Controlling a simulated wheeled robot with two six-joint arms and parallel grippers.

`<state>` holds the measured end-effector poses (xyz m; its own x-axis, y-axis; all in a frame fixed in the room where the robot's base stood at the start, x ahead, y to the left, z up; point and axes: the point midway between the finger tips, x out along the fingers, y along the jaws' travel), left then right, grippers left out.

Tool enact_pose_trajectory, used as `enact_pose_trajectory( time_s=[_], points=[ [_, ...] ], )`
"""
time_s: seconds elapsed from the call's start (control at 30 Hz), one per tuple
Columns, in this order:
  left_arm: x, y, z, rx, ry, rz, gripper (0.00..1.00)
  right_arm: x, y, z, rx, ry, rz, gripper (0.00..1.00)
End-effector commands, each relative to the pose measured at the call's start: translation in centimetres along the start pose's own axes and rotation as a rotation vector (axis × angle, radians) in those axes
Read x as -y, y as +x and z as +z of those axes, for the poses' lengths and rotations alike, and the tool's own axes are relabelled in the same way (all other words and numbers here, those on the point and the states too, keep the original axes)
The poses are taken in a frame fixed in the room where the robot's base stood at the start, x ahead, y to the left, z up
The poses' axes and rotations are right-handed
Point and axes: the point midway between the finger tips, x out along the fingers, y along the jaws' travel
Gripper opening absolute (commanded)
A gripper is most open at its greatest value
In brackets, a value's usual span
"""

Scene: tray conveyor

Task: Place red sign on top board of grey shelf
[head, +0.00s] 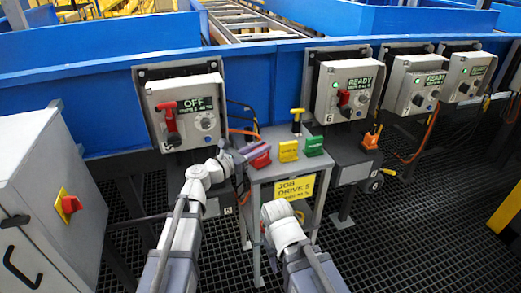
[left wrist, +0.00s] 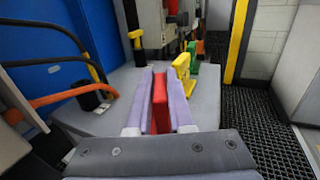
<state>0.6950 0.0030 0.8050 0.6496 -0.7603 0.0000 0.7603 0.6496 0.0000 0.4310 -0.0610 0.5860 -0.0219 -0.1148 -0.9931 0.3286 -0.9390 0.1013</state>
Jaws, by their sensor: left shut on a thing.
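The grey shelf (head: 282,171) stands in the middle of the head view; its top board also shows in the left wrist view (left wrist: 207,112). My left gripper (head: 252,154) is over the left part of the top board. In the left wrist view its two lavender fingers (left wrist: 160,106) are shut on the red sign (left wrist: 160,92), one on each side. The red sign (head: 261,159) looks upright at the board's left side. I cannot tell whether its bottom touches the board. My right arm shows at the bottom, but its gripper is not visible.
A yellow sign (head: 288,151) and a green sign (head: 314,146) stand on the board to the right of the red one. A small yellow-topped post (head: 297,118) is behind them. Control boxes (head: 187,106) line the blue conveyor wall. An orange cable (left wrist: 70,95) runs beside the shelf.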

Motion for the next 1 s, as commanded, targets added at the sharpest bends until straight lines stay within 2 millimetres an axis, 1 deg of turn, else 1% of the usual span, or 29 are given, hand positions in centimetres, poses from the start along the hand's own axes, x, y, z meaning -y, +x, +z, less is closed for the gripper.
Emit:
enact_pose_trajectory(
  time_s=[0.1,0.13,0.37,0.6,0.7,0.83,1.0],
  points=[
    [0.0,0.0,-0.5,0.000,0.000,0.000,0.00,0.0,0.5,0.0,0.000,0.000,0.001,0.50],
    [0.0,0.0,-0.3,0.000,0.000,0.000,0.23,0.0,0.3,0.0,0.000,0.000,0.001,0.50],
    [0.0,0.0,-0.3,0.000,0.000,0.000,0.49,0.0,0.3,0.0,0.000,0.000,0.001,0.50],
    [0.0,0.0,-0.2,0.000,0.000,0.000,0.50,0.0,0.2,0.0,0.000,0.000,0.000,0.50],
    [0.0,0.0,0.3,0.000,0.000,0.000,0.50,0.0,-0.3,0.0,0.000,0.000,0.000,0.50],
    [0.1,-2.2,0.0,0.000,0.000,0.002,0.50,0.0,0.0,0.0,0.000,0.000,0.000,0.50],
    [0.2,-5.8,0.0,0.000,0.000,0.003,0.50,0.0,0.0,0.0,0.000,0.000,0.000,0.50]
  ],
)
